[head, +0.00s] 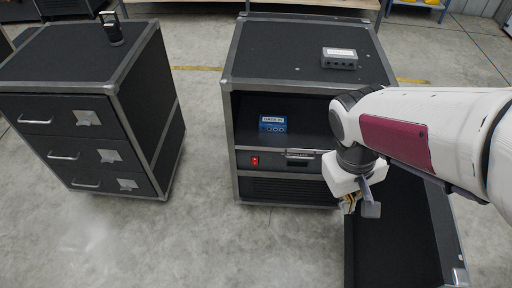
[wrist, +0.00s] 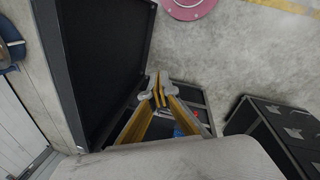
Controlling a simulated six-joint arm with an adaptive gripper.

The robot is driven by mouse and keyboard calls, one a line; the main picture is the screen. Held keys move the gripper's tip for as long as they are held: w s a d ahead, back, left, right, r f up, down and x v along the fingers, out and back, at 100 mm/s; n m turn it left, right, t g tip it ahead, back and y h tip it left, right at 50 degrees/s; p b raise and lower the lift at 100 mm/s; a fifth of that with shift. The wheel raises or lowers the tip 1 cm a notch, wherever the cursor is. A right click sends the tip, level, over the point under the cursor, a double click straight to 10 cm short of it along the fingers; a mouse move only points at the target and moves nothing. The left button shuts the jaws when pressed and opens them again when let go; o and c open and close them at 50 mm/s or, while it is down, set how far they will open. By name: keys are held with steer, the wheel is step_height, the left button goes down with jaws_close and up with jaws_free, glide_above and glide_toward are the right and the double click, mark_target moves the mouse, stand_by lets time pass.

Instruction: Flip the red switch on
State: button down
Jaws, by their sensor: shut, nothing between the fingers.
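The red switch (head: 255,161) is a small red rocker on the front panel of the middle black cabinet (head: 234,120), left of a dark slot or handle. Whether it is on or off is too small to tell. My gripper (head: 349,206) hangs in front of the cabinet, to the right of the switch and lower in the picture, apart from it. In the wrist view my gripper's yellow fingers (wrist: 160,92) come together at the tips with nothing between them.
A blue box (head: 272,124) sits on the cabinet's open shelf, and a grey box (head: 339,58) on its top. A large black open panel or tray (head: 400,240) lies at the right below my arm. A black drawer unit (head: 80,120) stands left, with clear floor between.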

mark_target(255, 161)
steer(key=w+a+f+n+t+h, duration=0.3)
steer(key=w+f+n+t+h, duration=0.15)
steer(key=w+f+n, duration=1.5)
steer(key=w+a+f+n+t+y, duration=0.1)
steer(key=w+a+f+n, duration=0.25)
steer(key=a+f, duration=0.45)
steer(key=w+a+f+n+t+y, duration=0.25)
steer(key=w+f, duration=0.25)
steer(key=f, duration=0.7)
steer(key=w+a+f+n+y, duration=0.1)
steer(key=w+a+n+y, duration=0.2)
steer(key=a+n, duration=0.3)
steer(key=w+a, duration=0.1)
steer(key=a, duration=0.2)
steer(key=shift+a+f, duration=0.35)
steer(key=shift+w+f+n, duration=0.1)
steer(key=shift+n, duration=0.15)
steer(key=shift+w+r+x, duration=0.3)
steer(key=shift+x, duration=1.85)
steer(key=shift+w+r+x, duration=0.3)
steer(key=shift+w+x, duration=0.05)
steer(key=shift+x, duration=1.8)
steer(key=shift+w+r+x, duration=0.3)
steer(key=shift+x, duration=1.85)
